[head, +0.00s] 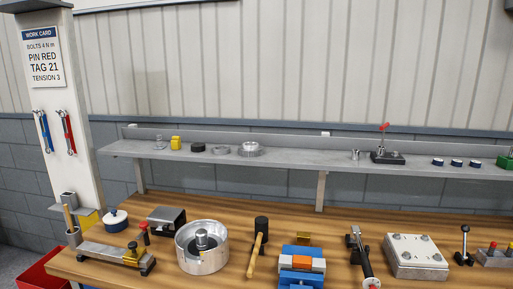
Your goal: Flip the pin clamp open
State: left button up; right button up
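No part is marked as the pin clamp, so I cannot tell for sure which one it is. A dark metal lever device (356,243) stands on the bench right of centre, its black arm slanting down toward the front edge. On the shelf a clamp-like device with a raised red-tipped lever (384,153) sits on a dark base. At the right edge a block holds red-topped pins (494,258). Neither of my grippers is in view.
The wooden bench (225,217) carries a metal bowl (202,262), a mallet (258,247), a blue vise with an orange part (301,265) and a bolted plate (416,256). A grey shelf (300,155) runs behind. A work card (41,57) reads "PIN RED".

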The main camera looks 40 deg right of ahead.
aim_at(466, 229)
jog(key=z, duration=2.3)
jog(key=i+l+z, duration=0.3)
jog(key=i+l, duration=0.5)
